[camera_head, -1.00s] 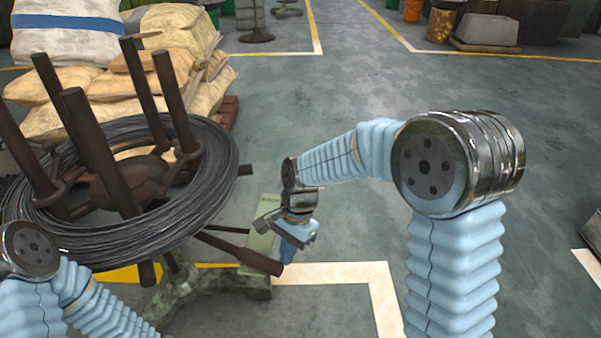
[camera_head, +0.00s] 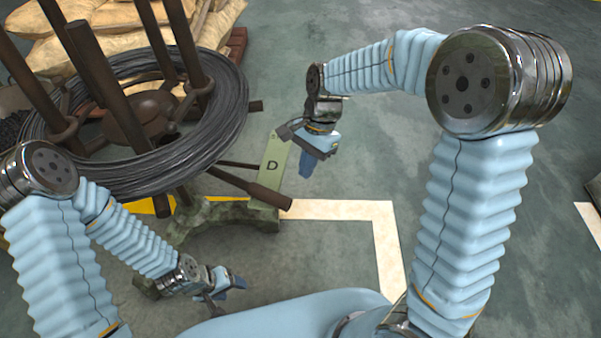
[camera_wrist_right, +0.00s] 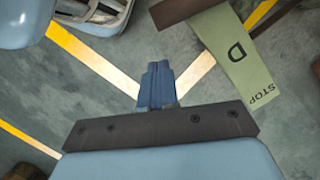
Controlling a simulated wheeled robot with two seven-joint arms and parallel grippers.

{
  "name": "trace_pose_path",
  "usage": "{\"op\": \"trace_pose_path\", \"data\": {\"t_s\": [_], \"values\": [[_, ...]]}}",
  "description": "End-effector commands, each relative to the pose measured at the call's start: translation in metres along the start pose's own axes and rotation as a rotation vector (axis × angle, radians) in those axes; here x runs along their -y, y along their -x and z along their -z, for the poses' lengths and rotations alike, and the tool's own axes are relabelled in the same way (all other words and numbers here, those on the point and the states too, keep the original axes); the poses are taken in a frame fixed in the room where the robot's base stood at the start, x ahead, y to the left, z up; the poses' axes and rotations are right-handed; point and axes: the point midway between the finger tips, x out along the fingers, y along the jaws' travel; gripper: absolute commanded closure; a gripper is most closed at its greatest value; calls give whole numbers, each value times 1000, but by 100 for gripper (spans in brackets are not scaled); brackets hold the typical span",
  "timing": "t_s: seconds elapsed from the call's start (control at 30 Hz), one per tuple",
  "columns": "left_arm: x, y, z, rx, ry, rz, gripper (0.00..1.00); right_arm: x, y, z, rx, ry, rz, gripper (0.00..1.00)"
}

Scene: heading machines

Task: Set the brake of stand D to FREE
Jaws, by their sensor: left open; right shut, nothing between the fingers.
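Stand D carries a coil of dark wire (camera_head: 150,172) between brown upright posts. Its green plate (camera_head: 270,168) bears the letter D in the head view. The right wrist view shows the plate (camera_wrist_right: 233,55) with D and the word STOP. A brown lever (camera_head: 262,193) sticks out low from the stand, across the plate's lower end; its end also shows in the right wrist view (camera_wrist_right: 180,10). My right gripper (camera_head: 307,168) is shut and empty, just right of the plate and apart from the lever. My left gripper (camera_head: 232,284) is open and empty, low in front of the stand.
Stacked sacks (camera_head: 110,35) lie behind the coil. The stand's green foot (camera_head: 215,215) rests on the floor. A white floor line (camera_head: 340,210) runs right of the stand. The floor beyond my right gripper is clear.

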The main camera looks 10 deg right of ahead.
Motion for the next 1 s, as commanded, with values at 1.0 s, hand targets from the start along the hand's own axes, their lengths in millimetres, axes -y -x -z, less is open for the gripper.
{"op": "trace_pose_path", "data": {"t_s": [1.0], "values": [[-3,6,0,1,-1,0,41,2,59,3,-3,1,2,100]]}}
